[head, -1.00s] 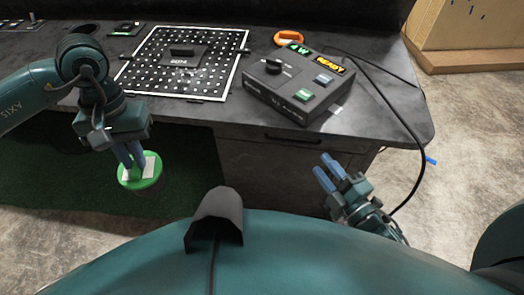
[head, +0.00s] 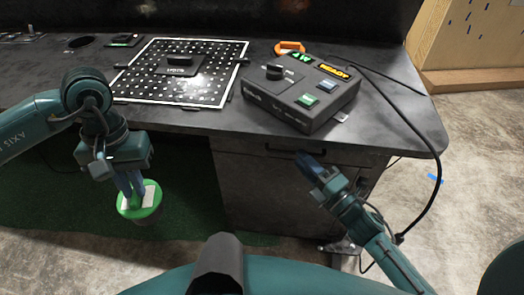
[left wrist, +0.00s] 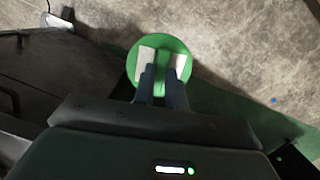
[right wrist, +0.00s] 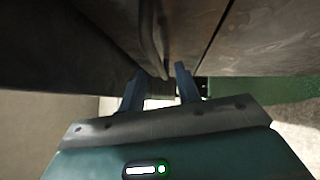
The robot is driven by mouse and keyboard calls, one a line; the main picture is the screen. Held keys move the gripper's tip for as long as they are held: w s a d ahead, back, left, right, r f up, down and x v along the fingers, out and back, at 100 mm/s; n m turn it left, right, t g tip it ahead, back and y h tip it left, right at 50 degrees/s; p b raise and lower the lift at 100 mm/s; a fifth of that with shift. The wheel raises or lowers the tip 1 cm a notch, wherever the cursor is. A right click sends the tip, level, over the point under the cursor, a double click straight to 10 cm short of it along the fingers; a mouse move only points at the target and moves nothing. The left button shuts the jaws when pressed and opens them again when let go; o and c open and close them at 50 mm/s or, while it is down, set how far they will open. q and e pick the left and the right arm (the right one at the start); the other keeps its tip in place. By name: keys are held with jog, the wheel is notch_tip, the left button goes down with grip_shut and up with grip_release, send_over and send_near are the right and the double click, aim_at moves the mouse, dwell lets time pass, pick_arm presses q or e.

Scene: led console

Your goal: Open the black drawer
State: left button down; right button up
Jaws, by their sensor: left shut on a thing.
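The black drawer (head: 245,148) is in the cabinet under the right part of the desk. Its front looks flush, with a dark handle (head: 285,151) along it. My right gripper (head: 309,162) is just in front of the drawer front, near the handle's right end. In the right wrist view its fingers (right wrist: 160,82) are apart, with dark surfaces close ahead; I cannot tell whether they touch the handle. My left gripper (head: 133,188) is shut on a green round-topped object (head: 150,205) with white pads, left of the cabinet. The green top also shows in the left wrist view (left wrist: 162,47).
On the desk (head: 385,125) stand a black console box (head: 290,112) with lit labels and a perforated board (head: 215,93). A black cable (head: 440,165) hangs past the desk's right edge, near my right arm. Floor at the right is free.

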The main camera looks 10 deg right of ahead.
jog(key=shift+x, duration=2)
jog(key=shift+c, duration=0.4)
grip_shut()
